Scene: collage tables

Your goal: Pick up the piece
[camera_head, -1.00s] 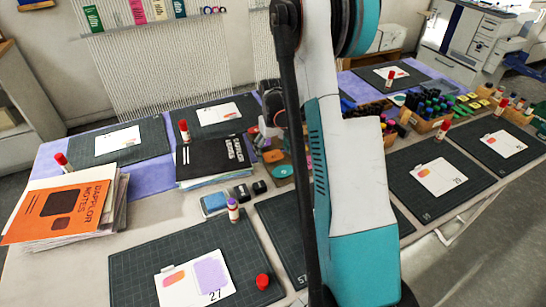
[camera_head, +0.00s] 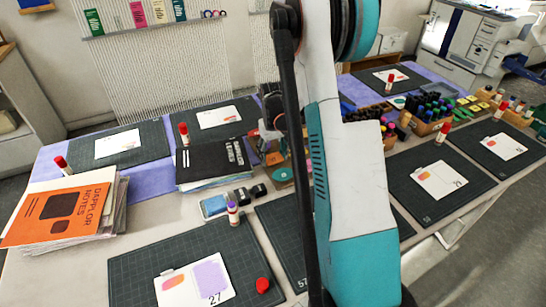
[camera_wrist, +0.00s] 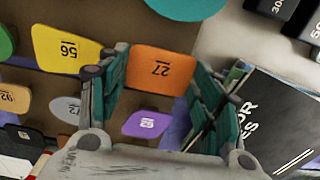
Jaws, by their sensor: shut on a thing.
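An orange piece marked 27 (camera_wrist: 160,70) is between the two green-padded fingers of my gripper (camera_wrist: 160,75) in the wrist view. The fingers are shut on its left and right sides. A yellow piece marked 56 (camera_wrist: 66,48) lies just left of the left finger, and a purple piece (camera_wrist: 149,124) shows between the fingers, nearer the palm. In the head view my gripper (camera_head: 272,112) is over the middle of the table, largely hidden behind my arm. The held piece cannot be made out clearly there.
A black booklet on a stack (camera_head: 213,159) is left of the gripper. Small dark stamps (camera_head: 258,191) and a glue stick (camera_head: 233,213) are in front. A cutting mat (camera_head: 140,262) bears a card marked 27 (camera_head: 211,277). Marker boxes (camera_head: 430,124) stand to the right.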

